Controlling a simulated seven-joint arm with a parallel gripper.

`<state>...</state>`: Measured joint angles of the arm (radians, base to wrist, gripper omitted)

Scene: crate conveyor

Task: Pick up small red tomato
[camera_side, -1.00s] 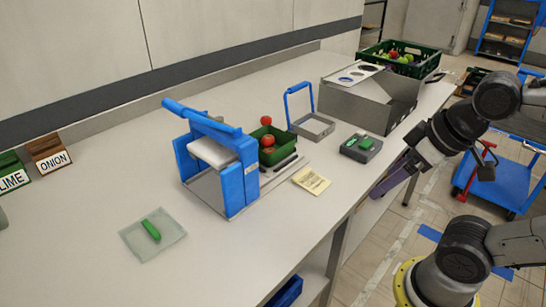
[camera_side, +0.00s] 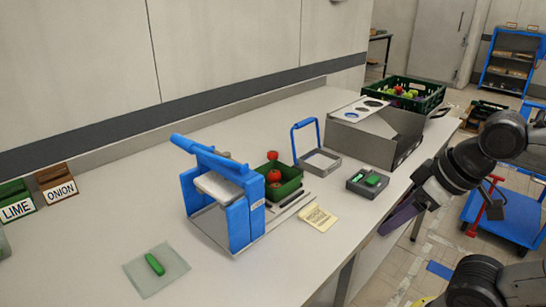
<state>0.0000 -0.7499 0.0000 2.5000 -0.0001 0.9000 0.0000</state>
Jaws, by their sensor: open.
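Red tomatoes sit in a small green crate (camera_side: 289,188) on the worktop, behind the blue press. One tomato (camera_side: 272,155) shows at the crate's back edge, and another (camera_side: 274,176) is nearer the front. I cannot tell from this view which is the small one.
A blue-handled press (camera_side: 240,215) stands left of the crate. A yellow note (camera_side: 316,217), a dark tray with green items (camera_side: 367,183), a blue-handled frame (camera_side: 320,163) and a grey metal box (camera_side: 380,140) lie to the right.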

